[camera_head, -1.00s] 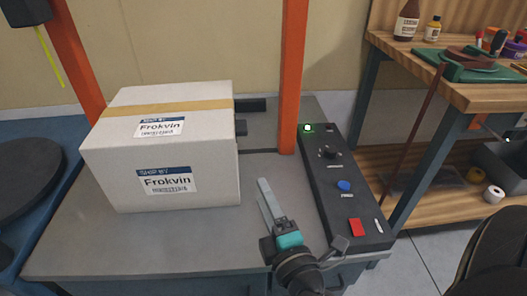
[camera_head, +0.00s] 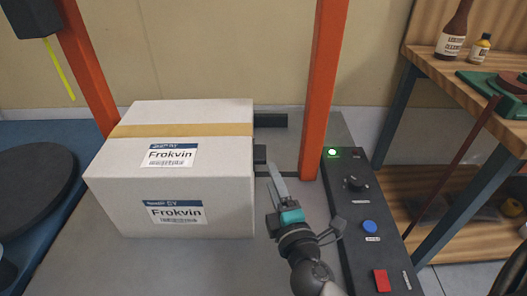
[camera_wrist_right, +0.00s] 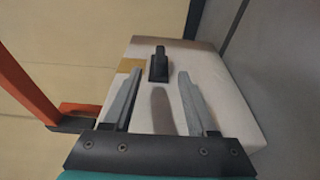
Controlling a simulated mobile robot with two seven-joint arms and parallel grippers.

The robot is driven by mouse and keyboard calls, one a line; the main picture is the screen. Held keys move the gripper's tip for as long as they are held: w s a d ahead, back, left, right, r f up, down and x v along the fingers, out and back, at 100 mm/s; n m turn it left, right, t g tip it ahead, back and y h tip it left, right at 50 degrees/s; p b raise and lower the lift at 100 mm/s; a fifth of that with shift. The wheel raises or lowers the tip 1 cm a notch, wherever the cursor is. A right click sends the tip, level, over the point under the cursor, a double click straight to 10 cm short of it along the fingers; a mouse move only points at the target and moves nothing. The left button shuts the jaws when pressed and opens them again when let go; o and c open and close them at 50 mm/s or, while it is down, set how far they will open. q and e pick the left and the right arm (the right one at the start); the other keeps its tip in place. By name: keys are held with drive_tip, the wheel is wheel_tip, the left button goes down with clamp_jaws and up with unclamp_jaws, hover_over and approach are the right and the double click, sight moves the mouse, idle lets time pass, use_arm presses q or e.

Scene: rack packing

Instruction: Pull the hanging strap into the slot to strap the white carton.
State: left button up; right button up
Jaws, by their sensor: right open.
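The white carton (camera_head: 170,190) stands on the grey bench with a tan tape band across its top and two labels. A yellow strap (camera_head: 60,72) hangs from a dark box at the upper left, away from the carton. My right gripper (camera_head: 272,172) is just right of the carton, near a short black block (camera_head: 260,153) at the carton's side. In the wrist view its two fingers (camera_wrist_right: 156,95) are spread and empty, and the carton (camera_wrist_right: 205,75) and black block (camera_wrist_right: 158,66) lie beyond them. I cannot clearly make out a slot. My left gripper is not in view.
Orange posts (camera_head: 325,90) rise at the bench's left and right. A control panel (camera_head: 360,215) with a lit green lamp, knob, and blue and red buttons lies right of my arm. A wooden workbench (camera_head: 440,75) stands at the right.

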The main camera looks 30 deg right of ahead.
sight(263, 152)
drive_tip(key=w, duration=0.3)
drive_tip(key=w+d, duration=0.1)
drive_tip(key=w, duration=0.5)
drive_tip(key=shift+w+d, duration=0.2)
drive_tip(key=shift+d, duration=0.2)
clamp_jaws()
idle(1.0)
